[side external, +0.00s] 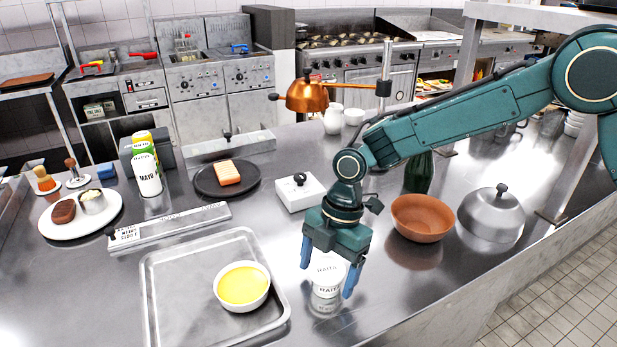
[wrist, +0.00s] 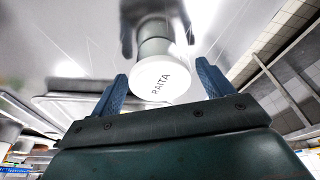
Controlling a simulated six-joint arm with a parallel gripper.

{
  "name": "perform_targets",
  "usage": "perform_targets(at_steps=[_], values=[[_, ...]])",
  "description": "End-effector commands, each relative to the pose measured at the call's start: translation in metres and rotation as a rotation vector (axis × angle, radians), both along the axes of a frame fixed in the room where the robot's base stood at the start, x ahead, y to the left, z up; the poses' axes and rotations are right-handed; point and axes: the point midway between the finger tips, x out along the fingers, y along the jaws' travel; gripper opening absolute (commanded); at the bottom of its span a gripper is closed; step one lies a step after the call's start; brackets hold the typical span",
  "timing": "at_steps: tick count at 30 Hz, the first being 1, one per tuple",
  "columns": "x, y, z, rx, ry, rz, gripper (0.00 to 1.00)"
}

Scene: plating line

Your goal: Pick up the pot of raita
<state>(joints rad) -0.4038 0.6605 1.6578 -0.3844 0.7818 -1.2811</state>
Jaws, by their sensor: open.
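The pot of raita (side external: 326,278) is a small white tub with dark lettering, standing upright on the steel counter just right of the metal tray. My gripper (side external: 326,280) points down above and around it, with one blue finger on each side. In the wrist view the pot's white lid (wrist: 163,80), marked RAITA, shows between the two blue fingertips of my gripper (wrist: 160,85). The fingers are open and apart from the pot, with a gap on both sides. The pot's body is partly hidden under its lid in the wrist view.
A metal tray (side external: 180,310) holding a bowl of yellow food (side external: 242,285) lies close left. A terracotta bowl (side external: 422,219) and a steel dome (side external: 491,212) stand to the right. A white box with a black knob (side external: 300,192) is behind. The front counter at right is clear.

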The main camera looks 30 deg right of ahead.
Motion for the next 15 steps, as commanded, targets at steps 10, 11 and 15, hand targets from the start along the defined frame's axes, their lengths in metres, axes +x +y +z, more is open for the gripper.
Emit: perform_targets(at_steps=[10, 11, 15], values=[[0.0, 0.0, 0.0004, 0.0, 0.0, 0.0, 0.79], [0.0, 0.0, 0.0005, 0.0, 0.0, 0.0, 0.79], [0.0, 0.0, 0.0005, 0.0, 0.0, 0.0, 0.52]])
